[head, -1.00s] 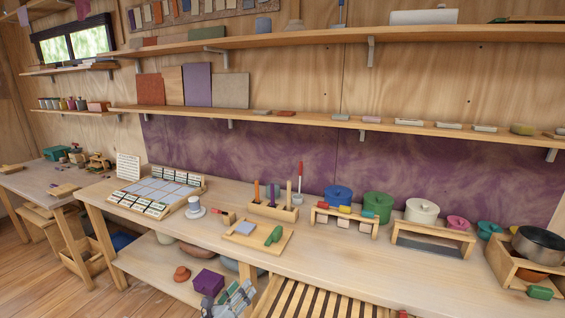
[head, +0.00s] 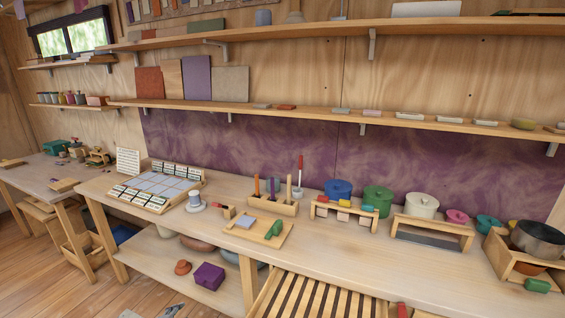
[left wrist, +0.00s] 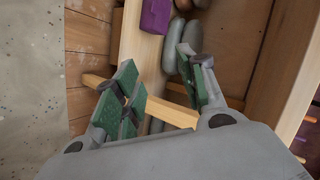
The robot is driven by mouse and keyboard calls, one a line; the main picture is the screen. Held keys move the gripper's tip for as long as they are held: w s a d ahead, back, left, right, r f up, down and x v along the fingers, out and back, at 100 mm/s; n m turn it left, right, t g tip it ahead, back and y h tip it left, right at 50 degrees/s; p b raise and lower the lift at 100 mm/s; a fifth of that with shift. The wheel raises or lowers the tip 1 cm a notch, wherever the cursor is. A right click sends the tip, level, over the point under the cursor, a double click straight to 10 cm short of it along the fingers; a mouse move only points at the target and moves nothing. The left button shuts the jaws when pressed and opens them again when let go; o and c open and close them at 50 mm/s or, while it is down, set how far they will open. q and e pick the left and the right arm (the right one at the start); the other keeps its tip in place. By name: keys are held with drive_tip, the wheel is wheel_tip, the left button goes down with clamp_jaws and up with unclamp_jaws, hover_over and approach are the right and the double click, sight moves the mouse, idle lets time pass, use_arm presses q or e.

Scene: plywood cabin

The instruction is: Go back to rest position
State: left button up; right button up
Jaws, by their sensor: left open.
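My left gripper (left wrist: 160,64) is open in the left wrist view, its two green-padded fingers spread apart with nothing held between them. A pale wooden bar (left wrist: 168,115) passes behind the fingers; I cannot tell how far below them it lies. In the head view only small grey parts, likely of the left gripper (head: 171,311), show at the bottom edge, in front of the workbench (head: 340,262). My right gripper is in neither view.
The workbench's lower shelf (head: 150,268) holds a purple block (head: 208,276), which also shows in the left wrist view (left wrist: 157,15). A slatted wooden piece (head: 310,298) stands at the front. The bench top holds a tile tray (head: 158,205) and several pots. Floor (head: 60,290) is open at left.

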use_arm(q)
drive_tip(key=s+a+f+n+g+y, duration=0.1)
drive_tip(key=s+a+f+n+g, duration=0.3)
drive_tip(key=s+f, duration=0.75)
drive_tip(key=s+a+f+n+g+y, duration=0.15)
drive_tip(key=s+a+f+n, duration=0.3)
drive_tip(key=s+f, duration=0.65)
drive_tip(key=s+d+f+n+g, duration=0.1)
drive_tip(key=s+d+f, duration=0.3)
drive_tip(key=s, duration=0.6)
drive_tip(key=s+d+f+n+g+h, duration=0.1)
drive_tip(key=s+d+f, duration=0.3)
drive_tip(key=s, duration=0.7)
drive_tip(key=s+d+f+n+g+h, duration=0.1)
drive_tip(key=s+d+f, duration=0.4)
drive_tip(key=s, duration=0.5)
drive_tip(key=d+n+g, duration=0.1)
drive_tip(key=d, duration=0.1)
drive_tip(key=shift+s+d+g, duration=0.25)
drive_tip(key=shift+d+g, duration=0.1)
drive_tip(key=shift+d, duration=0.05)
